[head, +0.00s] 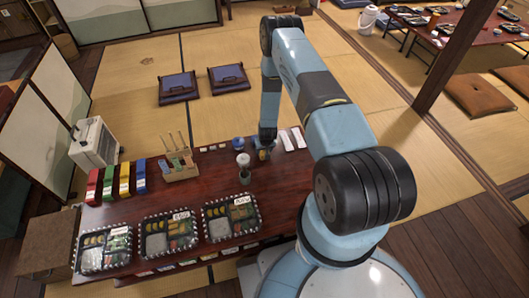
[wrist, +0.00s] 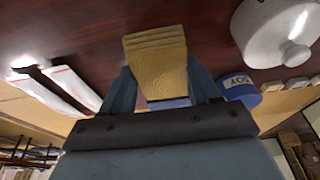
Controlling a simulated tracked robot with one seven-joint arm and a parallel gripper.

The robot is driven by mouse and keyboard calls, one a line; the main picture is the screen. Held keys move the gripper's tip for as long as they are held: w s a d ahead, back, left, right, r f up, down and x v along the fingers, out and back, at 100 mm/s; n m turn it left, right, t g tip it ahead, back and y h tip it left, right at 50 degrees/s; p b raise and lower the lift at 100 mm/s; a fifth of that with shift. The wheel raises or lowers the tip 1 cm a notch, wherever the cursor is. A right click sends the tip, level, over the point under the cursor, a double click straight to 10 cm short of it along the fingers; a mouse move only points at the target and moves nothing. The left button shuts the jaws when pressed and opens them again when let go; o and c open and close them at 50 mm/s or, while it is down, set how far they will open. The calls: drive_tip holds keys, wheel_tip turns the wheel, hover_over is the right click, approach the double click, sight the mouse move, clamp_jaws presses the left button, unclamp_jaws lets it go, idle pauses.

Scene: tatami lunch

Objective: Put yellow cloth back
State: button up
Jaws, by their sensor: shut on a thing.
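A folded yellow cloth (wrist: 156,62) is between the blue fingers of my gripper (wrist: 158,85) in the wrist view. The gripper is shut on it, and its layered folded edge points away from my palm. In the head view my gripper (head: 263,153) is low over the back right part of the dark red table (head: 284,178). I cannot tell whether the cloth touches the table.
A white lidded pot (wrist: 280,35) and a blue labelled tin (wrist: 241,91) are close on the right in the wrist view. White wrapped strips (wrist: 62,88) lie left. Lunch boxes (head: 168,232), coloured boxes (head: 124,178) and a wooden caddy (head: 181,168) occupy the table's left and front.

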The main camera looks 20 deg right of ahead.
drive_tip(key=shift+f, duration=0.9)
drive_tip(key=o, duration=1)
drive_tip(key=v, duration=1.2)
